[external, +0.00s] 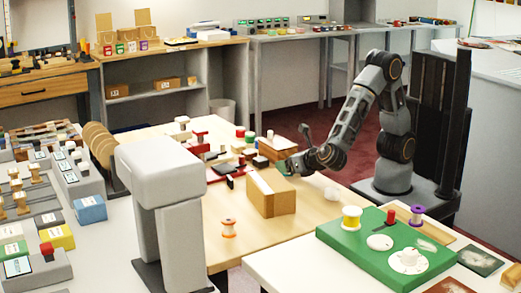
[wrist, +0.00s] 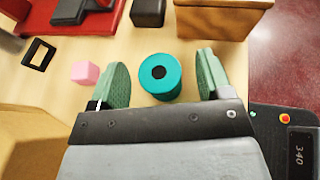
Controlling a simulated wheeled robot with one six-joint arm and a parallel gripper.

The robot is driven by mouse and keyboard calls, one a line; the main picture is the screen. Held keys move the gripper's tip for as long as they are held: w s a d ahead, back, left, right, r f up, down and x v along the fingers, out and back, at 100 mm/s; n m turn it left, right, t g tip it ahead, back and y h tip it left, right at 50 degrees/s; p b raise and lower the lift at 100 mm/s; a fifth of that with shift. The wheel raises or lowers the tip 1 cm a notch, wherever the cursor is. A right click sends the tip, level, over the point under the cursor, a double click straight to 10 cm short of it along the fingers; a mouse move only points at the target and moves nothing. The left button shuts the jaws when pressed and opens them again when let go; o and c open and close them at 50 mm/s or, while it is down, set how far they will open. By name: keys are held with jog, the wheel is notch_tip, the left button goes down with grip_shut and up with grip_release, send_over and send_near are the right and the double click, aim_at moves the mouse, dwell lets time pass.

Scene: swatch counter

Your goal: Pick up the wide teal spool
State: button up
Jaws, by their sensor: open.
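The wide teal spool (wrist: 161,78) stands on the wooden table in the wrist view, its round top with a dark centre hole facing the camera. My gripper (wrist: 163,74) is open, with one green-padded finger on each side of the spool. Gaps show between the spool and both fingers. In the external view my gripper (external: 287,166) is low over the table, behind the cardboard box, and the teal spool cannot be made out clearly there.
A pink cube (wrist: 85,72) lies left of the left finger. A dark block (wrist: 148,13) and a wooden box (wrist: 222,17) stand beyond the spool. A cardboard box (external: 271,194) stands close to my gripper. The table's edge (wrist: 246,70) is just right of the right finger.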

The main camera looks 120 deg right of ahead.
jog(key=shift+c, duration=0.3)
jog(key=c, duration=0.9)
jog(key=shift+c, duration=0.2)
